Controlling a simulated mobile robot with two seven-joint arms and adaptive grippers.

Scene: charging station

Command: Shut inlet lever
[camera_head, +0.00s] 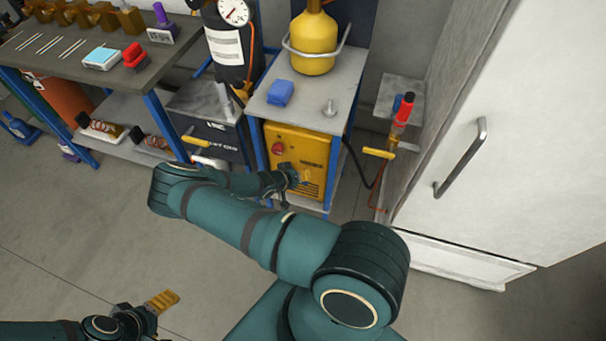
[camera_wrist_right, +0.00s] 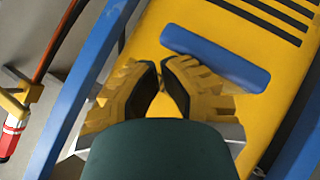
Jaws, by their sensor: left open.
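A blue bar handle (camera_wrist_right: 215,58) sits on the front of the yellow machine (camera_wrist_right: 275,75) in the right wrist view; it lies aslant, just beyond my right fingertips. I cannot tell whether they touch it. My right gripper (camera_wrist_right: 159,66) has its two yellow fingers close together, with a narrow gap and nothing visible between them. In the head view my right gripper (camera_head: 300,180) is at the machine's lower front. A yellow lever (camera_head: 378,152) stands level on a pipe right of the machine. I cannot tell which is the inlet lever. My left gripper (camera_head: 163,301) is open and empty, low over the floor.
The yellow machine stands under a grey table (camera_head: 258,92) with blue legs, bearing a yellow flask (camera_head: 313,45) and a blue block (camera_head: 280,92). A white cabinet (camera_head: 510,130) bounds the right side. A workbench (camera_head: 62,60) stands left. Open floor (camera_head: 70,230) lies in front.

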